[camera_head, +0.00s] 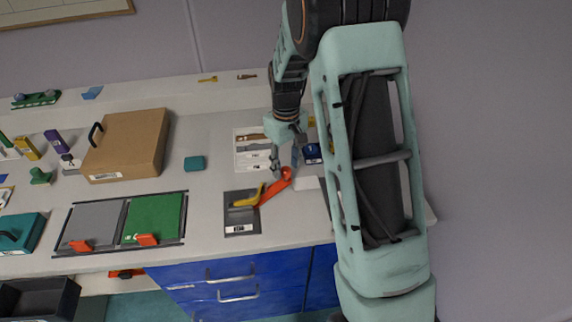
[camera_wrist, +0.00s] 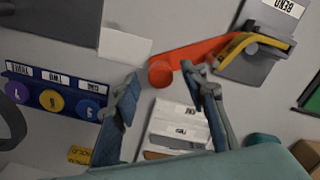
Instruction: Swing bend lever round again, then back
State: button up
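The bend lever (camera_head: 275,191) is an orange bar with a round knob at its far end, beside the grey bend plate (camera_head: 240,216). In the wrist view the lever (camera_wrist: 205,52) runs from its knob at centre to the plate (camera_wrist: 245,66), which is labelled BEND. A bent yellow piece (camera_wrist: 240,45) lies over the plate at the lever's inner end. My gripper (camera_head: 284,165) is open, just behind the knob. In the wrist view the knob shows between the open fingertips (camera_wrist: 161,78). Contact with the knob cannot be told.
A white block (camera_head: 306,183) lies right of the knob. A blue holder (camera_wrist: 58,96) with numbered discs stands close by my gripper. Printed cards (camera_head: 252,150) lie behind the plate. A small teal block (camera_head: 194,163) and a cardboard box (camera_head: 128,145) stand to the left.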

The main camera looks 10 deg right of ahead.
jog(key=shift+f, duration=0.3)
grip_shut()
dwell(0.3)
